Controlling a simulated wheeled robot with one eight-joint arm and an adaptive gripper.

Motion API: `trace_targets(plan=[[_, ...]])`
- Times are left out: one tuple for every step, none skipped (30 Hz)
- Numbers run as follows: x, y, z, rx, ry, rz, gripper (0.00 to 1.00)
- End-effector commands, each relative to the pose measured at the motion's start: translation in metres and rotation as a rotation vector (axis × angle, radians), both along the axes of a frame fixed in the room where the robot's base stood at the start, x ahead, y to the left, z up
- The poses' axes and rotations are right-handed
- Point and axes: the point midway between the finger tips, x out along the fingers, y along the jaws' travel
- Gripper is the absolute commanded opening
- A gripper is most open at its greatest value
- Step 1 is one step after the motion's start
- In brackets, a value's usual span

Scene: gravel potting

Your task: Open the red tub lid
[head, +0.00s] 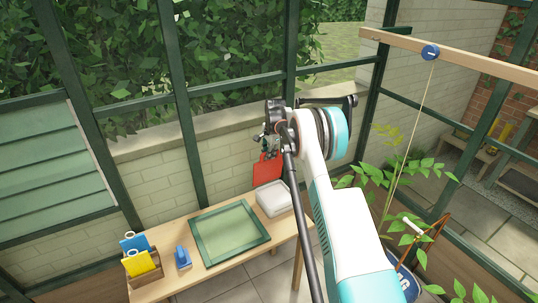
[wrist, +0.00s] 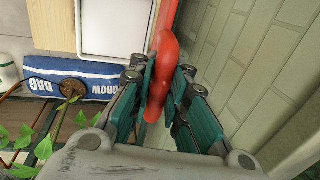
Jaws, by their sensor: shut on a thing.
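My gripper (head: 268,143) is near the low brick wall, above the far end of the bench. In the wrist view its teal fingers (wrist: 162,82) are closed around a red handle-like part (wrist: 158,60). In the head view a flat red piece (head: 267,168), which looks like the red lid, shows just below my gripper, near the wall. It stands roughly upright.
A leafy plant and a blue grow bag (wrist: 60,74) are nearby. The brick wall is close to my gripper.

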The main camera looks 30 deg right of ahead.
Motion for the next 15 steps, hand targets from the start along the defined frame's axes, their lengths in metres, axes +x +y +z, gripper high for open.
trace_targets(plan=[[0.0002, 0.0001, 0.0011, 0.0, -0.001, -0.001, 0.0], [0.0002, 0.0001, 0.0012, 0.0, -0.001, -0.001, 0.0], [0.0002, 0.0001, 0.0012, 0.0, -0.001, -0.001, 0.18], [0.0002, 0.0001, 0.0012, 0.0, -0.001, -0.001, 0.25], [0.0002, 0.0001, 0.0012, 0.0, -0.001, -0.001, 0.32], [0.0001, 0.0001, 0.001, 0.0, -0.001, -0.001, 0.35], [0.0001, 0.0001, 0.0009, 0.0, -0.001, -0.001, 0.35], [0.0, 0.0001, 0.0008, 0.0, -0.001, -0.001, 0.35], [0.0, 0.0001, 0.0008, 0.0, -0.001, -0.001, 0.35], [0.0001, 0.0, 0.0007, 0.0, -0.001, -0.001, 0.35], [0.0001, 0.0, 0.0007, 0.0, 0.0, -0.001, 0.35], [0.0, 0.0001, 0.0006, 0.0, 0.0, -0.001, 0.35], [0.0, 0.0001, 0.0006, 0.0, 0.0, 0.0, 0.35], [0.0, 0.0001, 0.0006, 0.0, 0.0, 0.0, 0.35], [-0.0001, 0.0001, 0.001, 0.0, 0.0, 0.0, 0.35]])
